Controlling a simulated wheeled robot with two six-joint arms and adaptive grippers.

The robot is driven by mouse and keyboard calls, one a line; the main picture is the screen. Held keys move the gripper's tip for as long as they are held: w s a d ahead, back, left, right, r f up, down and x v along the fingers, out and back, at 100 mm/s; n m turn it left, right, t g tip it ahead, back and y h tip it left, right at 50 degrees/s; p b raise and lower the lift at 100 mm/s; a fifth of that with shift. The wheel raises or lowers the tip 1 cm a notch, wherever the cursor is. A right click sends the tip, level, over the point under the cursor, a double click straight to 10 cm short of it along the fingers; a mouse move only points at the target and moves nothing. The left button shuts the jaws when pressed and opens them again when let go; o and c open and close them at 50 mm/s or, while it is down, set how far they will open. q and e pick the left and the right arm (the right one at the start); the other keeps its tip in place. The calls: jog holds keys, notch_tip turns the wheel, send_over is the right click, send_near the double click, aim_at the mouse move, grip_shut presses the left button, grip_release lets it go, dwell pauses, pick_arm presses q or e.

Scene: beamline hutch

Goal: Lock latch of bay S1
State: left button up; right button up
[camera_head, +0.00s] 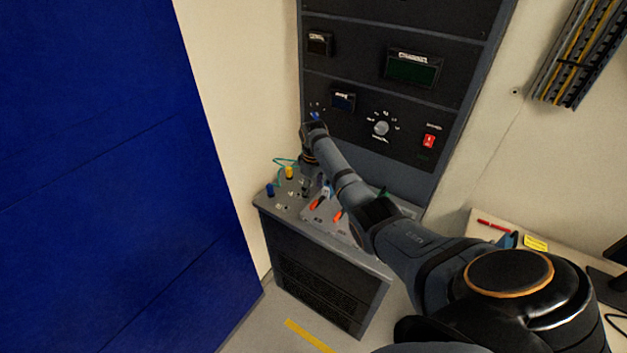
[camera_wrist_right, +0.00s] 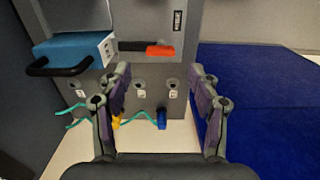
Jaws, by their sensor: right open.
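Two orange-tipped latch levers, one left (camera_head: 317,203) and one right (camera_head: 338,216), sit on the sloped top of a low grey console (camera_head: 262,200). In the right wrist view one black lever with an orange tip (camera_wrist_right: 160,51) lies beyond my right gripper (camera_wrist_right: 160,85). A blue module (camera_wrist_right: 72,50) with a black handle sits left of that lever. My right gripper is open and empty, its fingers apart, not touching the lever. In the head view my own arm partly hides the gripper and console top. The bay labels are too small to read. My left gripper is not in view.
A yellow plug (camera_head: 289,172) and a blue plug (camera_head: 270,190) stand on the console with a teal cable. A dark instrument rack (camera_head: 455,75) rises behind. A large blue panel (camera_head: 100,180) bounds the left. A desk with a red pen (camera_head: 497,225) is right.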

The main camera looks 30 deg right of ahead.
aim_at(314, 203)
notch_tip(314, 203, up, 6)
dwell(0.6)
